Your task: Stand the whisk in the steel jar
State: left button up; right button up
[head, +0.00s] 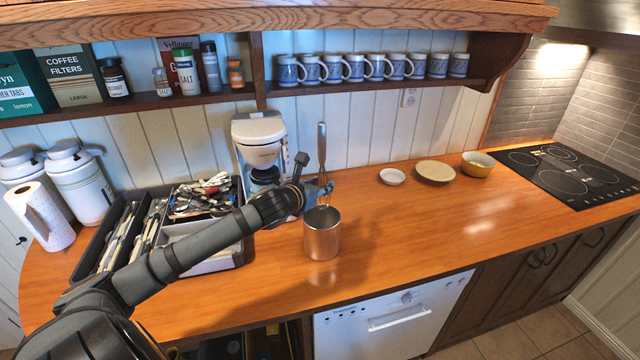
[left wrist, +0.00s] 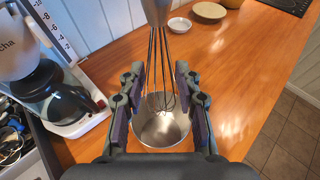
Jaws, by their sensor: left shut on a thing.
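The whisk (head: 322,150) is upright, steel handle up and wire loops down. My left gripper (head: 322,190) is shut on it around the wire part, below the handle. In the left wrist view the whisk's wires (left wrist: 160,62) run between the fingers of the left gripper (left wrist: 159,85). The steel jar (head: 321,238) stands upright on the counter, just below the gripper. In the left wrist view the wire ends overlap the open mouth of the jar (left wrist: 161,138); I cannot tell whether they are inside the rim. My right gripper is not in view.
A coffee maker (head: 260,145) stands behind the gripper. A dark utensil tray (head: 92,250) lies to the left. A white saucer (head: 392,176), a beige plate (head: 435,171) and a yellow bowl (head: 478,164) stand to the right. The counter (head: 420,225) right of the jar is clear.

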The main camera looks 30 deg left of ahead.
aim_at(320, 203)
pick_arm(q)
notch_tip(320, 203, down, 3)
jog(key=shift+w+a+f+b, duration=0.1)
jog(key=shift+a+b, duration=0.05)
jog(key=shift+b, duration=0.9)
notch_tip(320, 203, down, 3)
jog(key=b, duration=0.2)
jog(key=shift+b, duration=0.3)
notch_tip(320, 203, down, 4)
jog(key=b, duration=0.3)
jog(key=shift+r, duration=0.2)
jog(key=o, duration=1.3)
jog(key=shift+c, duration=0.2)
